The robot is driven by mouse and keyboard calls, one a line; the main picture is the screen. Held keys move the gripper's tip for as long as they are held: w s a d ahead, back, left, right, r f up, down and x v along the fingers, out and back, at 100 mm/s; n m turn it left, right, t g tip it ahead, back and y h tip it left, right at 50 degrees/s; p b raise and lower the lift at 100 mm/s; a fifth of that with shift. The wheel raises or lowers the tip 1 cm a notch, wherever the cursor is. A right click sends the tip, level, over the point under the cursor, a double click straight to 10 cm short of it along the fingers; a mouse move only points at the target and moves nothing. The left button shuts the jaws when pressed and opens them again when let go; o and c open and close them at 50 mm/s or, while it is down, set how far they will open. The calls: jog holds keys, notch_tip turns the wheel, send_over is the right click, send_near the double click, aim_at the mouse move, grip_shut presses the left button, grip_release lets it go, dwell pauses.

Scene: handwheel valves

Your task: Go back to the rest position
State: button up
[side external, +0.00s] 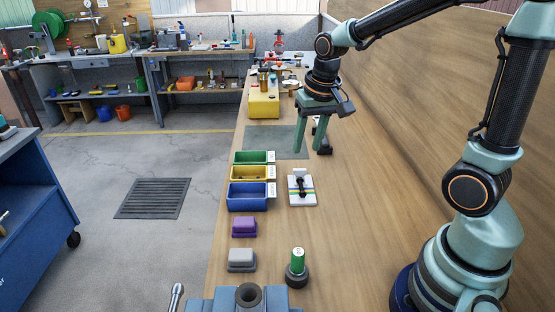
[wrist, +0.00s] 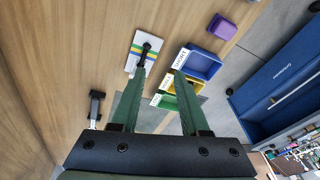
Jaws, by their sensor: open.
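My gripper (side external: 309,134) hangs from my arm over the bench, with its green fingers pointing down. In the wrist view my gripper (wrist: 160,78) shows two fingers spread apart with nothing between them. A white plate with coloured stripes and a black handle (side external: 301,189) lies on the bench nearer the camera than the gripper; the plate also shows in the wrist view (wrist: 135,57), just beyond the left fingertip. The handwheel valves stand too far back along the bench to make out clearly; a red one (side external: 279,42) shows at the far end.
Green (side external: 250,157), yellow (side external: 249,173) and blue (side external: 247,196) bins line the bench's left edge. A purple block (side external: 243,227), a grey block (side external: 241,260) and a green cylinder on a dark base (side external: 297,264) stand nearer. A yellow box (side external: 263,104) stands farther back. A wooden wall borders the right.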

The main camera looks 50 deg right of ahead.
jog(key=s+a+r+n+t, duration=0.3)
jog(key=s+a+r+n, duration=0.1)
jog(key=s+r+n, duration=0.1)
jog(key=s+r, duration=0.1)
jog(key=s, duration=0.1)
jog(key=shift+s+a+r, duration=0.15)
jog(key=shift+s+r, duration=0.1)
jog(key=shift+s, duration=0.15)
jog(key=o, duration=0.9)
